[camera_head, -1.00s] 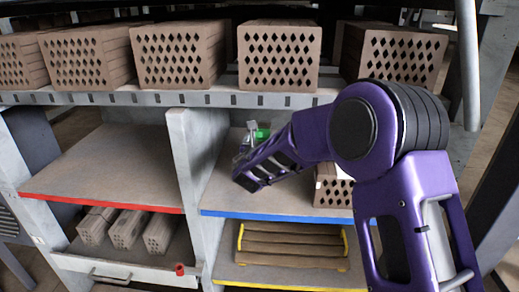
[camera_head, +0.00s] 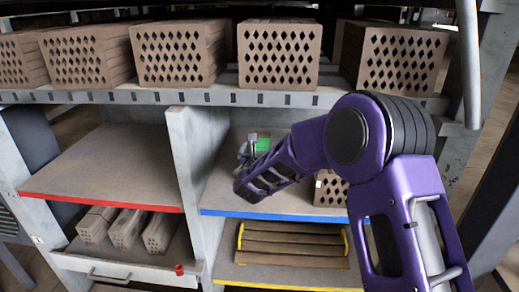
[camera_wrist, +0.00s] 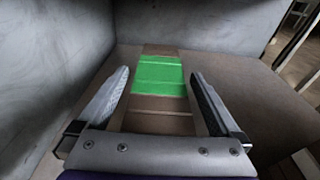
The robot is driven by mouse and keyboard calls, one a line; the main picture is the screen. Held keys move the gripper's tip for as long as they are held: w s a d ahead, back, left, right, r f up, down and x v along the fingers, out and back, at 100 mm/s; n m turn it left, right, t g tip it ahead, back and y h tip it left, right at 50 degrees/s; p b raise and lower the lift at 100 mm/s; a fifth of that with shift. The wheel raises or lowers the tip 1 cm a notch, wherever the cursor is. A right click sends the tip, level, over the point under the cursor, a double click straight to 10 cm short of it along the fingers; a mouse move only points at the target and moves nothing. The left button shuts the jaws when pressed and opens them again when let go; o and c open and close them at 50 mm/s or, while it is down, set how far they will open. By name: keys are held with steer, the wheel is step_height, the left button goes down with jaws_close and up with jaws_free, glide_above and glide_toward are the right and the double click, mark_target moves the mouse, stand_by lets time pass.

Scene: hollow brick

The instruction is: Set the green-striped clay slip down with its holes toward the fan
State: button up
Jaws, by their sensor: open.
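The green-striped clay slip (camera_wrist: 158,104) lies on the blue-edged shelf (camera_head: 283,216). In the wrist view it is a brown block with a wide green band, running lengthwise away from me between my fingers. My gripper (camera_wrist: 155,100) is open, one finger on each side of the slip, with gaps on both sides. I cannot make out a fan.
Another holed brick (camera_head: 331,190) stands to the right on the same shelf. A grey upright (camera_head: 190,165) bounds the left. Several holed bricks (camera_head: 279,55) line the shelf above. The red-edged shelf (camera_head: 110,165) is empty.

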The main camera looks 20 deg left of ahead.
steer(key=shift+r, duration=0.2)
steer(key=v, duration=1.2)
steer(key=shift+d+f, duration=0.1)
steer(key=shift+f, duration=0.05)
